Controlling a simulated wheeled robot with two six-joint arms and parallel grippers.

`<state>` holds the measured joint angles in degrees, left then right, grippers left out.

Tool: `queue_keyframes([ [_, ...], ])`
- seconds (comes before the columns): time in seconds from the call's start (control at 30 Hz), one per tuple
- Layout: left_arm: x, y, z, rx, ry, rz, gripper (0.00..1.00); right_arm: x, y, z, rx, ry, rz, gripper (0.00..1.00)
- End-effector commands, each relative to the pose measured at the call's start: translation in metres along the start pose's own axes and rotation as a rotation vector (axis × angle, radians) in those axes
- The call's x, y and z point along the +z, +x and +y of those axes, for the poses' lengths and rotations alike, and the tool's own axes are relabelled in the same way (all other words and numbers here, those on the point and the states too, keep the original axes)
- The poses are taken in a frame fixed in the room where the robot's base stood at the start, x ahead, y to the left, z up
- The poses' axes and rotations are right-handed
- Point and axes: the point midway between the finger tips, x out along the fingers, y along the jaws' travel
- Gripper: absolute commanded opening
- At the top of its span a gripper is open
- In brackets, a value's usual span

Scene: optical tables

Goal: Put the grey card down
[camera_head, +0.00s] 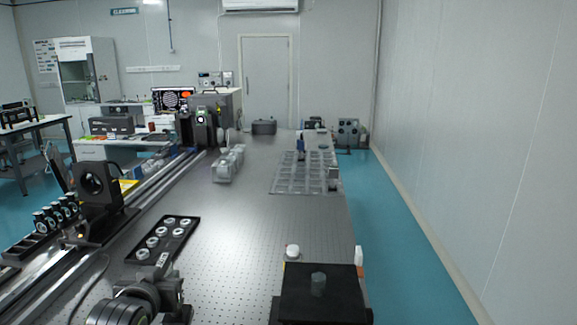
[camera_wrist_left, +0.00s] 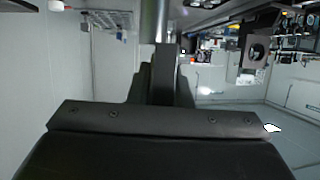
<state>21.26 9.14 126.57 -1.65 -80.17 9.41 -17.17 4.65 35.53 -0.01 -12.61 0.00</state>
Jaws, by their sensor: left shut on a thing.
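My left gripper (camera_head: 158,279) is at the lower left of the head view, above the optical table (camera_head: 225,240) and just in front of a black tray of round parts. It is shut on the grey card (camera_head: 164,260), which shows only as a small, narrow grey piece at the fingertips. In the left wrist view, the gripper (camera_wrist_left: 160,62) reaches up from the bottom, with a narrow grey upright strip, seemingly the card (camera_wrist_left: 154,22), at its tip. The card's face and lower edge cannot be made out. My right gripper is not in view.
The black tray (camera_head: 132,258) lies beyond the gripper. A black mount (camera_head: 97,205) and rails (camera_head: 168,172) stand left. The table's middle is clear.

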Motion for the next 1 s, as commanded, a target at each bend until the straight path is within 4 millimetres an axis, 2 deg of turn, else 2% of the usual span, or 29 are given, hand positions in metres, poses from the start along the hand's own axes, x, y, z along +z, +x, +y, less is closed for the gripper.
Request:
queue_keyframes([
  [0.03, -0.011, -0.015, 0.013, 0.016, -0.004, 0.013, 0.00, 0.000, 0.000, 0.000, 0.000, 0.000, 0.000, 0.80],
  [0.2, -0.025, -0.052, 0.034, 0.040, -0.005, 0.008, 0.00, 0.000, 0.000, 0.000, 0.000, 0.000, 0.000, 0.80],
  [0.4, -0.030, -0.075, 0.044, 0.058, -0.006, 0.000, 0.00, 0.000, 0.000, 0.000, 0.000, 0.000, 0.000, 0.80],
  [0.8, -0.030, -0.078, 0.046, 0.062, -0.006, -0.003, 0.00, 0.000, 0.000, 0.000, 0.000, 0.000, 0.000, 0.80],
  [1.0, -0.021, -0.072, 0.049, 0.085, 0.004, -0.005, 0.00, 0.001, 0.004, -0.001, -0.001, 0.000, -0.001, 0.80],
])
